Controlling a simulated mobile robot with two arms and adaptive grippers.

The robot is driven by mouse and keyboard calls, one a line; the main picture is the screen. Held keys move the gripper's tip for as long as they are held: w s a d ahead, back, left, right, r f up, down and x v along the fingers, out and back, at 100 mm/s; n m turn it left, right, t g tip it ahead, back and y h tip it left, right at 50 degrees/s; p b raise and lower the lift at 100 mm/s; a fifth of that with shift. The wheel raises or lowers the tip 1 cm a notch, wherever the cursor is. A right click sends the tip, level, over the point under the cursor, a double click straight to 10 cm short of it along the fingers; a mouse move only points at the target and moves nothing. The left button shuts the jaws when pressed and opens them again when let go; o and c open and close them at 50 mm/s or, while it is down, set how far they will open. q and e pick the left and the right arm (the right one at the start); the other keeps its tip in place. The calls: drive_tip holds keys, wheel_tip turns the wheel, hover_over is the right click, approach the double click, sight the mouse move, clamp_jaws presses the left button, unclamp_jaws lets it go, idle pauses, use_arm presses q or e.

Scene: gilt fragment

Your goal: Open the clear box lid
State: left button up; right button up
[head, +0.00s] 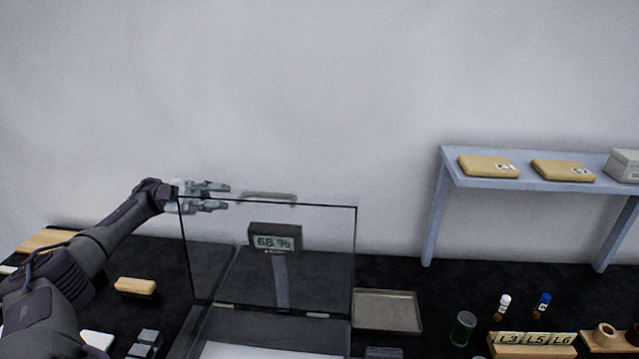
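The clear box lid (325,245) stands raised, close to upright, above the hinges at its lower edge. It is see-through with dark edges, and a handle (268,196) shows at its top. The clear box (215,325) is below, cut off by the bottom of the view, with a pale surface inside. My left gripper (228,197) is at the lid's upper left corner, fingers pointing right. Its two fingers are apart with nothing visible between them, left of the handle. Whether it touches the lid I cannot tell. My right gripper is not in view.
A display reading 68 % (274,240) shows through the lid. Right of the box are a metal tray (388,311), a green jar (462,328), small vials (503,305) and a labelled wooden block (532,339). A blue-grey shelf (540,180) stands at right. A wooden-backed brush (135,286) lies left.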

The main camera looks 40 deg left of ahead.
use_arm(q)
drive_tip(key=p, duration=0.3)
approach(273, 196)
drive_tip(key=w+a+f, duration=0.2)
drive_tip(key=w, duration=0.1)
drive_tip(key=p+x, duration=0.4)
drive_tip(key=x, duration=0.4)
drive_tip(key=shift+d, duration=0.35)
drive_tip(key=shift+w+d+f, duration=0.1)
drive_tip(key=shift+d, duration=0.05)
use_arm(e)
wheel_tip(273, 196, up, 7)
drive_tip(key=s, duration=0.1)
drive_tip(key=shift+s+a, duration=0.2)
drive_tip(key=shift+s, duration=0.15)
use_arm(q)
drive_tip(key=c, duration=0.4)
clamp_jaws()
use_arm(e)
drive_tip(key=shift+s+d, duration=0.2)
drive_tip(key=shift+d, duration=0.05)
